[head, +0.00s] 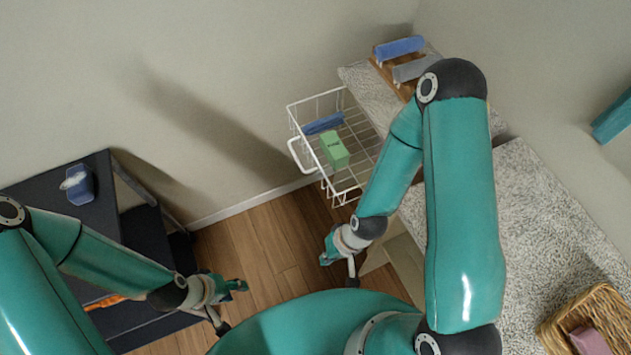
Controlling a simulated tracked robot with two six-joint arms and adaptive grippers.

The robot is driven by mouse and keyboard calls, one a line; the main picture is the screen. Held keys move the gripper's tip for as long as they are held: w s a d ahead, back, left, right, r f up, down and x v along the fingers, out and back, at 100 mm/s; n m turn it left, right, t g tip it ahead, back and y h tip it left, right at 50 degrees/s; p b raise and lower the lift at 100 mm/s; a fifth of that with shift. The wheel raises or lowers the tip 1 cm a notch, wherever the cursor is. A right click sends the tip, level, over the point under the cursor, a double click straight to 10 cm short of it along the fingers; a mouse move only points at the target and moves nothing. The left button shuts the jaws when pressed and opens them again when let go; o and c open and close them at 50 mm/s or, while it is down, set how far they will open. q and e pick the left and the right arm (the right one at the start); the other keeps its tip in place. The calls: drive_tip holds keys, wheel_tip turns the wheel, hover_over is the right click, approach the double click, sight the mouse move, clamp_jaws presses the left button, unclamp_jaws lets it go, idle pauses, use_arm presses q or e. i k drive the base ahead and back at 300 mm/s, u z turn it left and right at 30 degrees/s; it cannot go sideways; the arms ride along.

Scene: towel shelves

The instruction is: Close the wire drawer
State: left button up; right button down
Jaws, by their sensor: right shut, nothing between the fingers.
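The white wire drawer (310,165) is pulled out to the left from under the grey speckled counter. Its white handle (293,152) is on the left front side. A blue rolled towel (324,123) and a green folded towel (334,150) lie inside it. My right gripper (327,254) is shut and empty, just below the drawer's near corner and apart from the handle. My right arm hides part of the drawer's right side. My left gripper (240,286) is over the floor at lower left, away from the drawer; whether its fingers are apart is unclear.
Rolled towels sit on a wooden tray (379,67) on the counter (540,235). A wicker basket (555,330) with a pink towel is at lower right. A dark shelf unit (105,215) holding a blue cup-like item stands at left. Wooden floor (265,230) lies open between.

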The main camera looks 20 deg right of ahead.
sight(298, 137)
drive_tip(key=z, duration=0.05)
drive_tip(key=k, duration=0.95)
drive_tip(key=z, duration=0.3)
drive_tip(key=i, duration=1.3)
drive_tip(key=u, duration=1.05)
drive_tip(key=i, duration=0.45)
drive_tip(key=z, duration=0.2)
drive_tip(key=k, duration=0.45)
drive_tip(key=u, duration=0.1)
